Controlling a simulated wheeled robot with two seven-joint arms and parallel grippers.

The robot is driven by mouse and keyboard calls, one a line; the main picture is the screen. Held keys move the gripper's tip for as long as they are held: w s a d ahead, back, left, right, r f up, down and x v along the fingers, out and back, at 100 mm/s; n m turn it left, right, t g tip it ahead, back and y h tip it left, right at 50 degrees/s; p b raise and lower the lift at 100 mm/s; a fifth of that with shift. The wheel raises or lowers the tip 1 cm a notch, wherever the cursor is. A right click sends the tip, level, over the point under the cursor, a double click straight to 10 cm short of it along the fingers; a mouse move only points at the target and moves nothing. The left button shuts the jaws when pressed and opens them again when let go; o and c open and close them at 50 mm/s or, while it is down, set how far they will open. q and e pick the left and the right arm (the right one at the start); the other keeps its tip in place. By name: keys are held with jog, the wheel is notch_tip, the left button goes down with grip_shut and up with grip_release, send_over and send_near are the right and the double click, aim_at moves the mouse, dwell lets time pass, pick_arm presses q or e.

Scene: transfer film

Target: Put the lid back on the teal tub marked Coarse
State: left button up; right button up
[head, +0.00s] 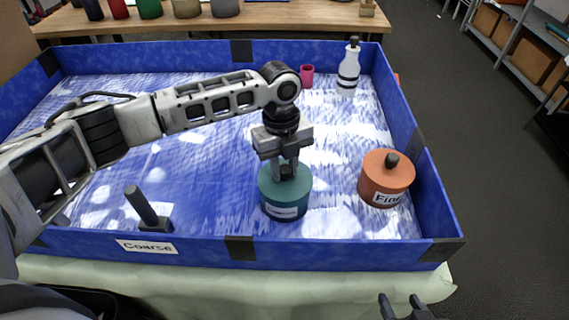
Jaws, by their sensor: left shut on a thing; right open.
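The teal tub (285,208) stands near the front wall of the blue tray, right of the middle. It has a white label too small to read. My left gripper (287,172) is directly above it, pointing down, shut on the dark knob of the teal lid (268,182). The lid is level at the top of the tub; I cannot tell whether it is fully seated. The gripper hides the middle of the lid. My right gripper (405,306) is open and empty at the bottom edge, outside the tray.
An orange tub (385,181) marked Fine, with a dark knob, stands right of the teal tub. A white bottle (348,75) and a pink cup (307,76) are at the back. A dark-handled tool (142,206) is front left. The blue tray wall (330,252) carries a Coarse label (147,247).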

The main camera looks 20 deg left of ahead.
pick_arm(q)
jog(key=o, duration=1.5)
jog(key=shift+r, duration=0.15)
notch_tip(320, 180, up, 2)
jog(key=p, duration=0.2)
jog(key=shift+r+p, duration=0.2)
jog(key=shift+p, duration=0.2)
jog(key=shift+r+p, duration=0.45)
jog(key=shift+r, duration=1.75)
